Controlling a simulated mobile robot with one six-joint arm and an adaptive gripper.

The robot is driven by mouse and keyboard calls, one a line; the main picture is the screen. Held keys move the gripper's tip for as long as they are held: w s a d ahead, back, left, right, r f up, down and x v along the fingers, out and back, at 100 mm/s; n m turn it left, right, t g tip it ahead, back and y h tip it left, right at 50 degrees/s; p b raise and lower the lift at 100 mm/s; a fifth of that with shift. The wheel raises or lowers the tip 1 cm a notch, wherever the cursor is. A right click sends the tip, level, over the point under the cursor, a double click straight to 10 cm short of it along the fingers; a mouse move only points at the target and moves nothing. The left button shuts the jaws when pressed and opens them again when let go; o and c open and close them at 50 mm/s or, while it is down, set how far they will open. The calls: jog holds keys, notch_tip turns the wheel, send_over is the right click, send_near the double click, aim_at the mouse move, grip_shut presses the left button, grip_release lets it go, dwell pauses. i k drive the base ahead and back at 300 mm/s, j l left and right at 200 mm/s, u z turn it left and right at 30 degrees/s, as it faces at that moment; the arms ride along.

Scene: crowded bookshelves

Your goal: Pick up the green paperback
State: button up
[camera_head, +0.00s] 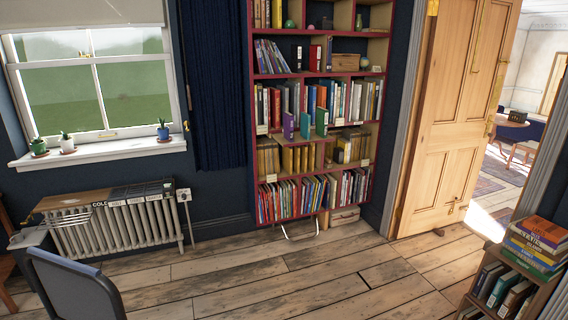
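A green book (322,122) and a teal-green book (305,124) stand upright at the front edge of the middle shelf, with a purple book (288,124) to their left. Another book with a green spine (499,291) stands in the low bookcase at the right. I cannot tell which of them is the green paperback. My gripper is not in view.
The crowded red-edged bookcase (251,110) stands against the far wall. A radiator (130,226) and a dark chair (72,288) are at the left. The low bookcase (511,266) carries a book stack. An open wooden door (455,120) is right. The middle floor (290,275) is clear.

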aim_at(322, 114)
jog(key=i, duration=2.1)
jog(key=i+j, duration=0.1)
jog(key=i, duration=2)
jog(key=l+z, duration=0.05)
jog(key=l, duration=0.05)
